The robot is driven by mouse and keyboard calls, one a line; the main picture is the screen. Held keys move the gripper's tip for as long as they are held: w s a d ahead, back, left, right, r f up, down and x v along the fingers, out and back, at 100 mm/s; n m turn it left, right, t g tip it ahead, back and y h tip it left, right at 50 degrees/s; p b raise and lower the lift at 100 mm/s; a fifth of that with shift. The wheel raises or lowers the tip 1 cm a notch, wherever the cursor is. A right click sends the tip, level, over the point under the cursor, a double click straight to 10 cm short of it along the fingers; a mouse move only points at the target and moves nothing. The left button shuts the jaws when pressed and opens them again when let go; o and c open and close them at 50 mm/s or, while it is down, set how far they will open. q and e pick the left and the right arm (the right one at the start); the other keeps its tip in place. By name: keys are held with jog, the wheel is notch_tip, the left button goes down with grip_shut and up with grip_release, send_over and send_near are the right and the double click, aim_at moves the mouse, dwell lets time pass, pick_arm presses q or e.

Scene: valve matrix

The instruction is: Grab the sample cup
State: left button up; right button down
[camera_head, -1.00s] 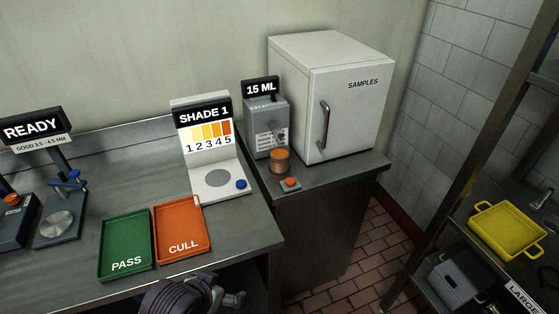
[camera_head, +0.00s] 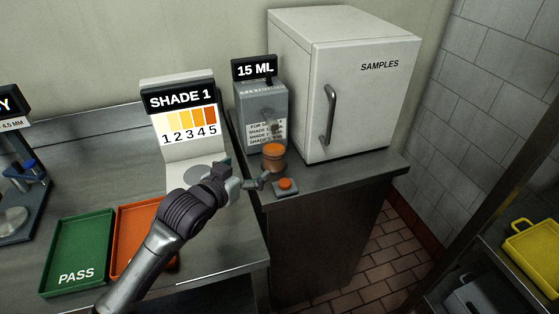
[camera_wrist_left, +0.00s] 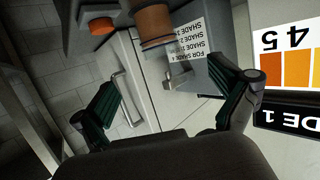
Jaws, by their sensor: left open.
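The sample cup (camera_head: 273,157) is a small cup with orange contents or lid and a brownish body. It stands upright under the front of the grey 15 ML dispenser (camera_head: 262,112). My left gripper (camera_head: 245,172) is open just left of the cup and close to it; in the head view one finger lies near the cup's lower front. In the left wrist view the cup (camera_wrist_left: 155,22) shows upside down at the top, beyond and between the two spread green-padded fingers (camera_wrist_left: 165,98). Nothing is between the fingers. My right gripper is not in view.
The shade display (camera_head: 180,110) stands left, behind my arm. A white SAMPLES cabinet (camera_head: 365,90) stands right. Green PASS (camera_head: 60,282) and orange trays (camera_head: 130,262) lie front left.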

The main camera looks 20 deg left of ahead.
aim_at(267, 154)
pick_arm(q)
jog(key=x, duration=0.4)
jog(key=shift+f, duration=0.15)
jog(key=x, duration=0.5)
jog(key=shift+p, duration=0.4)
jog(key=shift+w+f, duration=0.1)
jog(key=shift+w, duration=0.05)
jog(key=shift+w+d, duration=0.1)
jog(key=shift+w, duration=0.3)
jog(key=p+x, duration=0.1)
jog(key=x, duration=0.2)
jog(key=shift+w+d, duration=0.15)
jog(key=shift+w, duration=0.1)
jog(key=shift+w+d+f, duration=0.1)
jog(key=shift+w, duration=0.3)
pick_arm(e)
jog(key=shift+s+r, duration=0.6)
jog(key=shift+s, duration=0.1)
